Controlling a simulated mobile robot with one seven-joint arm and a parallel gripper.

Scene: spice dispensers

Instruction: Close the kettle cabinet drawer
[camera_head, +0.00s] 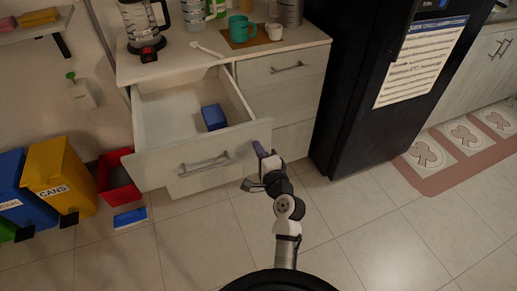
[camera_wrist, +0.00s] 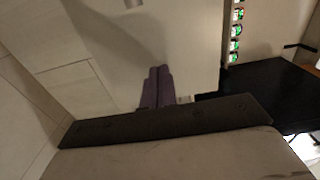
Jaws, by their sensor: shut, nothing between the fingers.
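The pale wooden drawer (camera_head: 203,158) is pulled well out of the left side of the kettle cabinet (camera_head: 290,80). Its front has a metal bar handle (camera_head: 204,165), and a blue box (camera_head: 214,117) lies inside it. The kettle (camera_head: 143,24) stands on the worktop above. My gripper (camera_head: 259,149) is at the right end of the drawer front, close to its face; I cannot tell whether it touches. In the wrist view my gripper's purple fingers (camera_wrist: 156,88) are together and empty, in front of a pale surface.
A black fridge (camera_head: 380,75) stands right of the cabinet. Yellow (camera_head: 58,178) and blue bins and a red crate (camera_head: 117,178) stand at the left, with a blue item (camera_head: 130,217) on the floor. The tiled floor before the drawer is mostly clear. Cups and a cutting board sit on the worktop.

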